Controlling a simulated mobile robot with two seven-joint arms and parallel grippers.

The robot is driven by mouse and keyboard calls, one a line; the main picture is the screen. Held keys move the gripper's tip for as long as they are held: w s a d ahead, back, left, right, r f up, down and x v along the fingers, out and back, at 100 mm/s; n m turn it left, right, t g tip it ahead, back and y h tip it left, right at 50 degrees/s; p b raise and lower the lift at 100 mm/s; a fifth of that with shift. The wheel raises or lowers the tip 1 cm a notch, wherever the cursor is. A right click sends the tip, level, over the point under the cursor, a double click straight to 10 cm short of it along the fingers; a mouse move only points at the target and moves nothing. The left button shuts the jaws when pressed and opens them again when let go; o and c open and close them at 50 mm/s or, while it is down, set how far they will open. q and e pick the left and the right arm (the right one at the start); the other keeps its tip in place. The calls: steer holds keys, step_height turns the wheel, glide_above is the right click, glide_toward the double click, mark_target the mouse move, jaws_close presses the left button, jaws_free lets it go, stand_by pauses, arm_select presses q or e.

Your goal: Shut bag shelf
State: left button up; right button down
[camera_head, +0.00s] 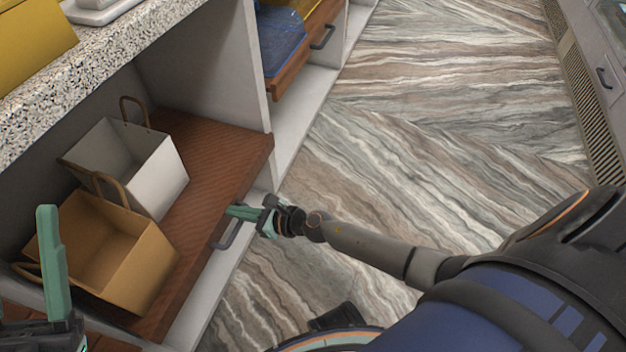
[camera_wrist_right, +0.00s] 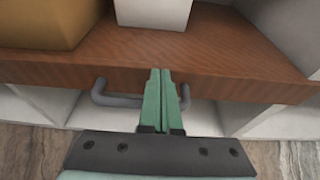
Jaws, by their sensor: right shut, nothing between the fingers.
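The bag shelf (camera_head: 222,185) is a brown wooden pull-out board under the counter, sticking out a little past the cabinet's white side. It also shows in the right wrist view (camera_wrist_right: 215,65). Its dark grey handle (camera_head: 229,234) is on the front edge and also shows in the right wrist view (camera_wrist_right: 112,98). My right gripper (camera_head: 232,211) is shut and empty, its green fingers at the shelf's front, over the handle in the wrist view; I cannot tell if they touch it. My left gripper (camera_head: 50,262) shows partly at the lower left, one green finger upright; its opening is unclear.
A white paper bag (camera_head: 160,178) and a brown paper bag (camera_head: 135,255) stand on the shelf. A speckled countertop (camera_head: 75,75) lies above them. Another drawer (camera_head: 300,60) with blue and yellow things is farther back. The marbled floor (camera_head: 440,120) is clear.

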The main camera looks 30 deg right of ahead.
mark_target(225, 208)
steer(key=shift+w+a, duration=1)
steer(key=shift+w, duration=0.2)
arm_select(q)
steer(key=shift+f, duration=0.1)
arm_select(e)
steer(key=shift+w+r, duration=0.2)
